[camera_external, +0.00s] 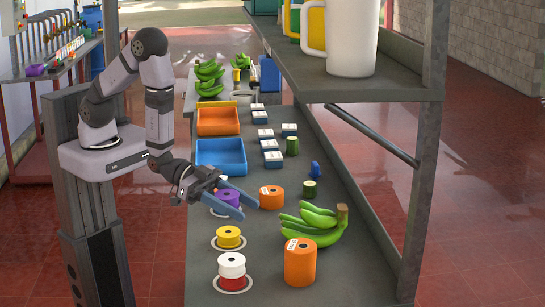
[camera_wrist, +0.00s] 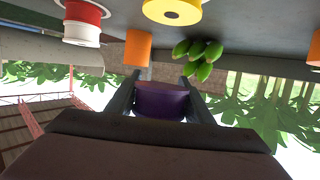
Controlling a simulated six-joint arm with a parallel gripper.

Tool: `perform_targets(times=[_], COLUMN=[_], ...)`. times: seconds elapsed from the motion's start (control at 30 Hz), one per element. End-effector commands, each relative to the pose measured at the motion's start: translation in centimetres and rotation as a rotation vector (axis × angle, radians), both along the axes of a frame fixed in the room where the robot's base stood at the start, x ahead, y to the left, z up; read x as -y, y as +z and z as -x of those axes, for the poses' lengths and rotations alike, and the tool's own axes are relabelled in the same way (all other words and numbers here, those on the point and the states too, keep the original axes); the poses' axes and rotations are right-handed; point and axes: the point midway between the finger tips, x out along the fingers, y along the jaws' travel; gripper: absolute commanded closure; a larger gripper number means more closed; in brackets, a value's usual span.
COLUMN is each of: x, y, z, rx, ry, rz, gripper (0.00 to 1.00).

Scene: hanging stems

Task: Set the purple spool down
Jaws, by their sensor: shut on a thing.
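The purple spool (camera_external: 227,197) is between the blue-grey fingers of my gripper (camera_external: 243,205) in the external view, over a white ring mark (camera_external: 215,213) on the grey bench. In the wrist view the spool (camera_wrist: 160,102) is dark purple and sits between the two fingers (camera_wrist: 158,82), which are shut on it. The fingers hide part of the spool and of the ring, and I cannot tell whether the spool's base touches the bench.
A yellow spool (camera_external: 229,237) and a white spool (camera_external: 231,264) on a red one (camera_external: 232,283) stand in front on ring marks. Orange spools (camera_external: 271,197) (camera_external: 300,262) and green bananas (camera_external: 316,224) are to the right. A blue tray (camera_external: 221,157) lies behind. A shelf (camera_external: 350,90) overhangs the right side.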

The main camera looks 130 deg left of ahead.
Motion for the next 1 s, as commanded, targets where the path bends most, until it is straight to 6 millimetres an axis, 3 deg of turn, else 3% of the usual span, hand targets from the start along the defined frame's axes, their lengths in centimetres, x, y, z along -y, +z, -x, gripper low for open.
perform_targets(times=[0.2, 0.63, 1.0], x=[0.0, 0.0, 0.0], y=[-2.3, -3.5, -6.5], z=[0.0, 0.0, 0.0], rx=[-0.002, 0.000, 0.000], ry=[0.000, 0.000, 0.000], rz=[0.000, 0.000, 0.000], gripper=[0.76, 0.76, 0.76])
